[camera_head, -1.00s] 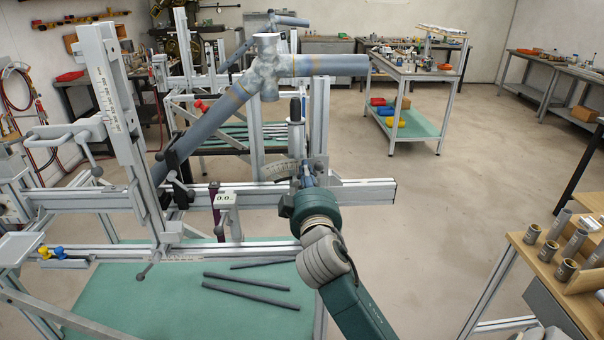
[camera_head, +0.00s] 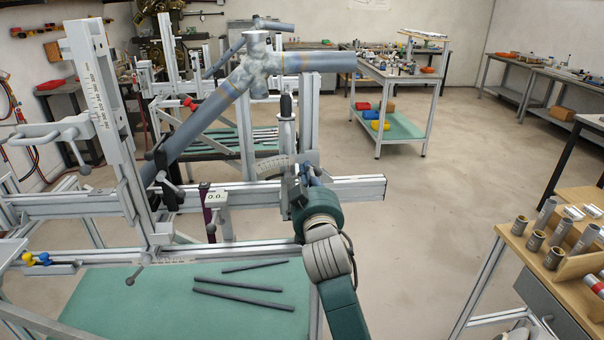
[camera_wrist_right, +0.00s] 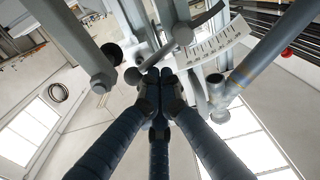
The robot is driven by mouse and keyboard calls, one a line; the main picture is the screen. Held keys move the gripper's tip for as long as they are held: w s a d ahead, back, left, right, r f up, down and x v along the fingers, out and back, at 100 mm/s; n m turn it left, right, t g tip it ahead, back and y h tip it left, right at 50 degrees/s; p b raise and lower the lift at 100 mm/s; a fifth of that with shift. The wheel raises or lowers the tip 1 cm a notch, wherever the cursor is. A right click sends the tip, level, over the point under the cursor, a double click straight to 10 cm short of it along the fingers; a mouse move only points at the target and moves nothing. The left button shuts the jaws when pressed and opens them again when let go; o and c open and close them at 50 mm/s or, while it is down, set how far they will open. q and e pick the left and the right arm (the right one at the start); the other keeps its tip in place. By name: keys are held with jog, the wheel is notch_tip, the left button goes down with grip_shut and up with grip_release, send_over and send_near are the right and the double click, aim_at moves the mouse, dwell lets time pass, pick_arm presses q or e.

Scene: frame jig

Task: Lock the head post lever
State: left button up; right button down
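The frame jig holds a grey frame tube (camera_head: 205,125) running up to a pale head joint (camera_head: 257,65). The head post (camera_head: 286,140), with a black handle on top, stands on the horizontal rail beside a curved angle scale (camera_head: 283,166). My right gripper (camera_head: 311,178) is at the post's right side, its fingers small and partly hidden. In the right wrist view, the dark fingertips (camera_wrist_right: 163,78) are together, close beside a thin lever with a ball end (camera_wrist_right: 133,76). Whether they touch it is unclear. The angle scale (camera_wrist_right: 213,44) shows just beyond. My left gripper is out of view.
The rail (camera_head: 355,189) extends right past my arm. Dark tubes (camera_head: 240,300) lie on the green lower shelf (camera_head: 125,300). A wooden bench with metal cylinders (camera_head: 555,257) stands at the right. Open floor lies between it and the jig.

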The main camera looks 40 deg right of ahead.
jog(key=shift+s+d+f+m+b, duration=0.15)
jog(key=shift+f+m, duration=0.3)
jog(key=shift+m, duration=0.55)
jog(key=shift+s+d+f+m+b, duration=0.15)
jog(key=shift+f+m, duration=0.25)
jog(key=shift+m, duration=0.6)
jog(key=shift+w+d, duration=0.1)
